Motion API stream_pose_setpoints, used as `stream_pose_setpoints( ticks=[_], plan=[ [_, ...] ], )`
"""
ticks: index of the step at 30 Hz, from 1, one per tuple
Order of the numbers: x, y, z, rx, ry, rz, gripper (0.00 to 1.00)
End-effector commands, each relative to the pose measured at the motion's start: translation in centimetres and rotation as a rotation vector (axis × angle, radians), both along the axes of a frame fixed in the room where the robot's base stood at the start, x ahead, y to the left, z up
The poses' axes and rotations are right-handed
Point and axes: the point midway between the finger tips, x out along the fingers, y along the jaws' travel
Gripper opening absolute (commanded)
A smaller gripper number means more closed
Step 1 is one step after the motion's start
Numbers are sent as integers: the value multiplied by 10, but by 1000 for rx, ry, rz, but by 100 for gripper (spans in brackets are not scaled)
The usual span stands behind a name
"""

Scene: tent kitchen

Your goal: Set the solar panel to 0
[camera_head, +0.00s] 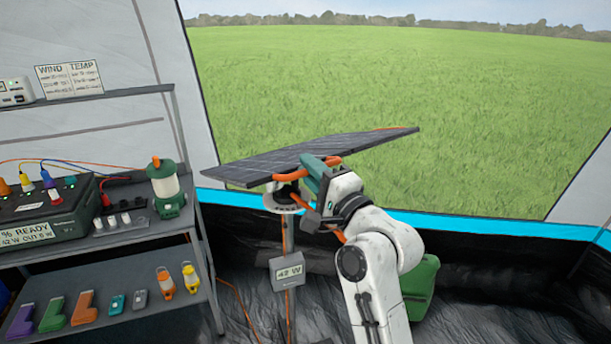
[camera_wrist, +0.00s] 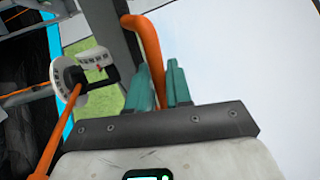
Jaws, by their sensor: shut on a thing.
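The dark solar panel (camera_head: 262,162) is tilted on its stand in the middle of the head view, its right end higher than its left. A white marked dial ring (camera_head: 283,203) sits below it; white marked scale parts (camera_wrist: 92,62) show at the left of the wrist view. An orange handle (camera_wrist: 148,45) runs between the teal fingers of my gripper (camera_wrist: 157,66), and they are shut on it. In the head view my gripper (camera_head: 311,172) is at the panel's near edge. The panel's angle reading is too small to tell.
A grey box (camera_head: 288,272) on the stand shows a reading that looks like 42 W. A shelf (camera_head: 140,237) with a lantern (camera_head: 166,188), power unit (camera_head: 48,208) and several small tools stands at left. A green case (camera_head: 420,287) lies behind my arm.

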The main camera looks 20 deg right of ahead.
Motion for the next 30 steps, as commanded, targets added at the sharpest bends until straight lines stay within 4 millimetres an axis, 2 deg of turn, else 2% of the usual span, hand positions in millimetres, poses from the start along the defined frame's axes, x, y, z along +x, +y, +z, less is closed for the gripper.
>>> stream_pose_setpoints(
  ticks=[1,15,24,30],
  plan=[
    [-2,-1,-16,6,-18,-1,0],
    [-17,-5,-60,54,-205,-1,0],
    [-21,-6,-81,80,-299,-1,0],
    [-22,-6,-87,91,-340,0,0]
  ],
)
